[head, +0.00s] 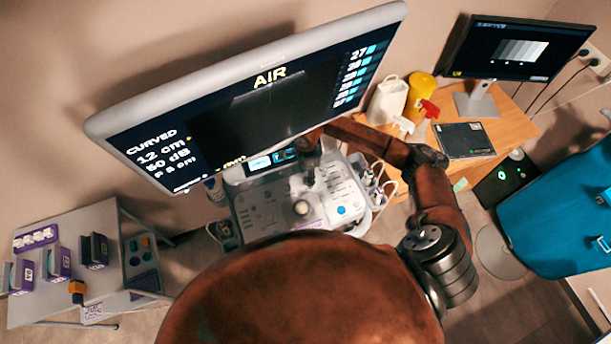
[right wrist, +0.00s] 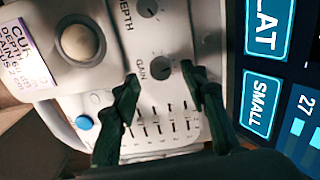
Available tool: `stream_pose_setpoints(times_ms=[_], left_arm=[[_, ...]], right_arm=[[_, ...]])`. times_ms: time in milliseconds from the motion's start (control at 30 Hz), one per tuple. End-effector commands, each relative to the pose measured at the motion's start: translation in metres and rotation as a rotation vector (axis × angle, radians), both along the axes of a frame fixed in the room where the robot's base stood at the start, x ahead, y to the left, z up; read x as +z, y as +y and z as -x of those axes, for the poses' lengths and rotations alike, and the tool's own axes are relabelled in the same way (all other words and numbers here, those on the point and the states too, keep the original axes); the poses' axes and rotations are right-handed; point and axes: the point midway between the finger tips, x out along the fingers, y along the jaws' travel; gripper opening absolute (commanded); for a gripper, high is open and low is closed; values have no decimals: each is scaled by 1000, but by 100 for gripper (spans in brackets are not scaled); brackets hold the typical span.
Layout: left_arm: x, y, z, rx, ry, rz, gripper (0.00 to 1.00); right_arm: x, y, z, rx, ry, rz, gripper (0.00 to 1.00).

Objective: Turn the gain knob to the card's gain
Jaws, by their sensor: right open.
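The gain knob (right wrist: 160,68) is a round dark knob on the pale console panel, beside the printed word GAIN. My right gripper (right wrist: 159,76) is open, with one finger on each side of the knob; I cannot tell whether either finger touches it. The card (right wrist: 28,48) lies at the left of the right wrist view, partly cut off, with lines for depth, gain and focus; its gain value is not clearly readable. In the head view my right arm reaches over the console (head: 262,212). The big monitor (head: 262,88) shows CURVED, 12 cm and a dB line. My left gripper is not in view.
The depth knob (right wrist: 147,8), trackball (right wrist: 80,42), blue button (right wrist: 84,122) and sliders (right wrist: 165,125) surround the gain knob. A touch screen (right wrist: 262,90) stands close to the right finger. A bottle (head: 421,92) stands on the wooden desk (head: 510,125).

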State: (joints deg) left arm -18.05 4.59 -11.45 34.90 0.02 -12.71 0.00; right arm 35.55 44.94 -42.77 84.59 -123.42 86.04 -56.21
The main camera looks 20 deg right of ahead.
Motion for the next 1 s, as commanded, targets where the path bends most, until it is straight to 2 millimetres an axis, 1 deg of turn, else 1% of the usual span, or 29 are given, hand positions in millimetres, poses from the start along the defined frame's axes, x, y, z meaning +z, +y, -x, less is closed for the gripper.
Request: stream_pose_setpoints(times_ms=[33,133,233,300,400,567,800,1000], left_arm=[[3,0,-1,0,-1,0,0],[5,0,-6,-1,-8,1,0],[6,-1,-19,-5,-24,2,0],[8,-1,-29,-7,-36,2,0],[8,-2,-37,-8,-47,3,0],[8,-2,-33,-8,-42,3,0],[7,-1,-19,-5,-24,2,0],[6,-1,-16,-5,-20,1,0]], right_arm=[[-7,1,1,-1,3,-1,40],[-18,1,0,-1,1,-3,40],[-26,1,0,0,0,-2,40],[-28,2,0,1,0,-2,40],[-29,2,-1,3,-1,-2,40],[-29,2,-1,3,-1,-2,39],[-29,2,-1,3,-1,-2,23],[-29,2,-1,2,-1,-2,9]])
